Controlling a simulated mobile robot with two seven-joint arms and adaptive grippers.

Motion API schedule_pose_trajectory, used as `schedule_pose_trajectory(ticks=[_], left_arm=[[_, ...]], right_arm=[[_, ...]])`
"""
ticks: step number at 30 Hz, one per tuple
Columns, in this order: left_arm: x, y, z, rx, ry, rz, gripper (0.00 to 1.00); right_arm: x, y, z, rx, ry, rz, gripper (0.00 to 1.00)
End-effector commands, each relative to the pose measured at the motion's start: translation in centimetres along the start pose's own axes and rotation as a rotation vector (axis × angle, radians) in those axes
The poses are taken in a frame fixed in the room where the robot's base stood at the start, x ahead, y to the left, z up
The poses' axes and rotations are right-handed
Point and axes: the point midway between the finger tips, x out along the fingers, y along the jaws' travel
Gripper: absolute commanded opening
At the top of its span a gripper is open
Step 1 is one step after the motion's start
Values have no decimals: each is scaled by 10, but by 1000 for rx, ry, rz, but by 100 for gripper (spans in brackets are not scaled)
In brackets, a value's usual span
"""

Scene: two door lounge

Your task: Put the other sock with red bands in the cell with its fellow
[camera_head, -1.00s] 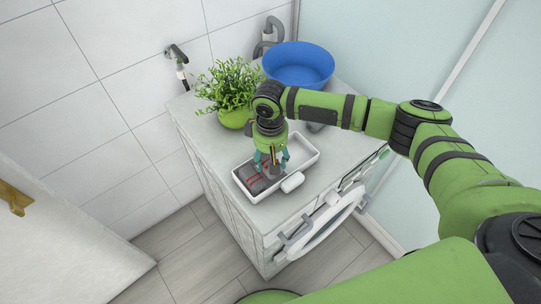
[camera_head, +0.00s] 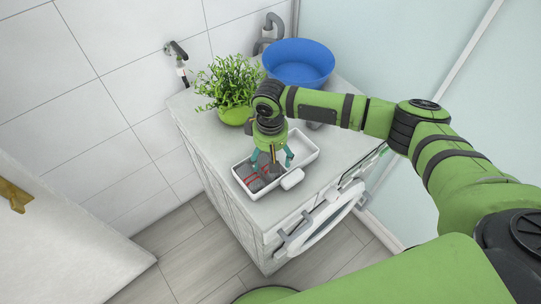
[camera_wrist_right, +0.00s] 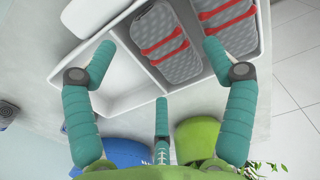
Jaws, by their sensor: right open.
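Two grey socks with red bands lie side by side in the near left cell of a white tray (camera_head: 302,163). In the right wrist view one sock (camera_wrist_right: 165,42) lies beside the divider and the other sock (camera_wrist_right: 228,22) lies to its right, by the outer wall. The cell left of the divider (camera_wrist_right: 122,72) looks empty. My right gripper (camera_head: 273,160) is just above the tray, pointing down. Its fingers (camera_wrist_right: 160,66) are spread and hold nothing. In the head view they partly hide the socks. My left gripper is not in view.
The tray stands on a white-topped washing machine (camera_head: 205,140). A green potted plant (camera_head: 230,92) and a blue basin (camera_head: 298,65) stand behind it. A small white object (camera_head: 293,180) is at the tray's right edge. The machine's round door (camera_head: 330,215) hangs open in front.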

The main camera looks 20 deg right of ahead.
Motion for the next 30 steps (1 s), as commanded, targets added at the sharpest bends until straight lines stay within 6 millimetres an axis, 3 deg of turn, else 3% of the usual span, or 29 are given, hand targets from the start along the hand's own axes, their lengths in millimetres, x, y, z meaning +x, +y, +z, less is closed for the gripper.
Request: schedule_pose_trajectory(ticks=[12,18,30], left_arm=[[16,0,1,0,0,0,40],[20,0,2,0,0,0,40],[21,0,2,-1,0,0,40]], right_arm=[[-83,0,-1,-1,5,-1,84],[-115,0,-1,0,3,-1,84],[-128,0,0,-1,0,-1,84]])
